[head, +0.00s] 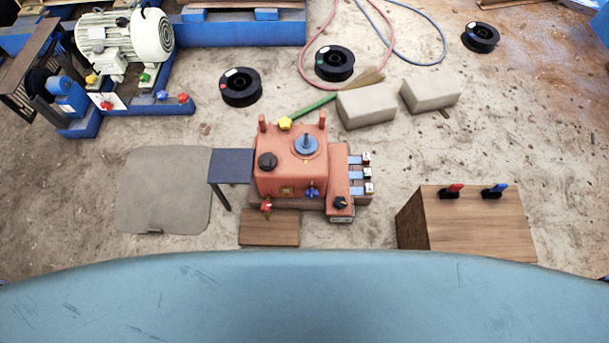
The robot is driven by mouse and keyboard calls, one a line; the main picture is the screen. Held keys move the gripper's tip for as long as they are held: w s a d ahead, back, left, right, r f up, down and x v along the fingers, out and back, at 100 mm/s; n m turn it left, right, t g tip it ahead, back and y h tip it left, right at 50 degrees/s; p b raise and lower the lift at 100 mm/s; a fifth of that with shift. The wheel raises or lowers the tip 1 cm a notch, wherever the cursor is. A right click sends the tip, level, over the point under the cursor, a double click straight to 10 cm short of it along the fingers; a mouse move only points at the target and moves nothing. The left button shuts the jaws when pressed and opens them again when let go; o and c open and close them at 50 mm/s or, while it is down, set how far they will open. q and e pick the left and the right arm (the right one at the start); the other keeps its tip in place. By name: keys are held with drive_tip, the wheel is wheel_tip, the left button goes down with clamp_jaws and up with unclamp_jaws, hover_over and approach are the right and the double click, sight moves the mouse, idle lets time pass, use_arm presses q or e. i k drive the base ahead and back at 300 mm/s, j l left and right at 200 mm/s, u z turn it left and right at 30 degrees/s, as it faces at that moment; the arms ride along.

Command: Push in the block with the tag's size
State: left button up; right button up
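A red crusher model (290,172) stands in the middle of the head view. On its right side several small blocks with blue bars and pale ends stick out in a column: a top one (356,160), a middle one (356,174) and a bottom one (357,189). Their sizes relative to each other are too small to tell. A small yellowish plate (287,190) is on the machine's front, and a pale label (342,220) is at its lower right; any writing is unreadable. Neither of my grippers is in view.
A dark blue side table (231,166) adjoins the machine's left. A wooden box (470,226) with red and blue handled switches stands at right. A wooden board (269,228) lies in front. Pale blocks (366,106), black spools (240,87) and hoses lie behind.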

sight(367, 189)
drive_tip(key=j+z, duration=0.1)
drive_tip(key=z, duration=0.85)
